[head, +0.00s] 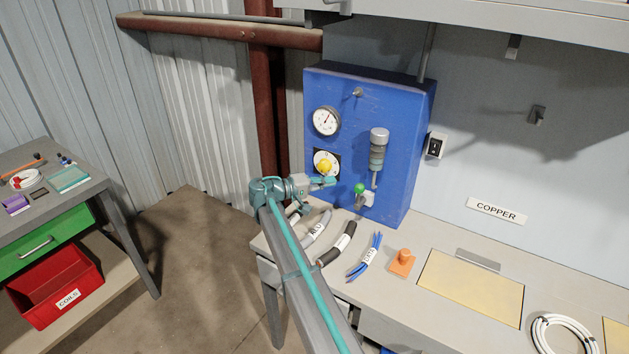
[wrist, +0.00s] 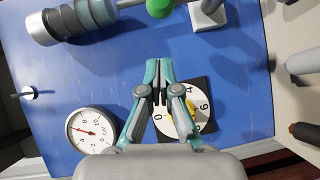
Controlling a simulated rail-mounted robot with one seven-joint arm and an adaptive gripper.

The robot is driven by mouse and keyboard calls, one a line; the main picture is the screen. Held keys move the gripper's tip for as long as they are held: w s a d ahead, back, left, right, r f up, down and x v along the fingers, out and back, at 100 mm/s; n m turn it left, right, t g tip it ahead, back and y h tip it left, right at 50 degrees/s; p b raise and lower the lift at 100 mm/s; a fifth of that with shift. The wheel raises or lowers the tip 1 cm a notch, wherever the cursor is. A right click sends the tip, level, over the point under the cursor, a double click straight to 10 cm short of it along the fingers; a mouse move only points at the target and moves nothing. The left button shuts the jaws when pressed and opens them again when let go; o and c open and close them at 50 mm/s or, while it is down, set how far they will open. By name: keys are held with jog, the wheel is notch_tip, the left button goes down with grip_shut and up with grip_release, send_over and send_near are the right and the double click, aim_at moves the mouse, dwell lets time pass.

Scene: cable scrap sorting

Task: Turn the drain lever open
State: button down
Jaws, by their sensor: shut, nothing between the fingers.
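The drain lever shows as a green ball knob (head: 359,188) beside a small white block (head: 368,199), low on the blue panel (head: 338,86). Above it is a grey banded cylinder (head: 378,145) with a thin stem below. In the wrist view the green knob (wrist: 159,8) is at the top edge, partly cut off, beside the white block (wrist: 207,16). My gripper (head: 332,181) is just left of the green knob in the head view. In the wrist view my gripper (wrist: 158,100) has its fingertips together, empty, apart from the knob. The lever's arm is not clear.
A dial with a yellow knob (head: 324,166) is close to my gripper; its dial face (wrist: 205,112) shows behind the fingers. A pressure gauge (head: 326,121) is above. Cable pieces (head: 337,249) and an orange object (head: 402,262) lie on the bench (head: 399,289) below.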

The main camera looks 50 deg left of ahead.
jog(key=shift+w+d+f+p, duration=0.25)
jog(key=shift+w+d+p, duration=0.25)
jog(key=shift+w+d, duration=0.5)
jog(key=shift+w+d+f+p, duration=0.2)
jog(key=shift+w+d+p, duration=0.3)
jog(key=shift+w+d, duration=0.45)
jog(key=shift+s+d, duration=0.15)
jog(key=shift+s, duration=0.05)
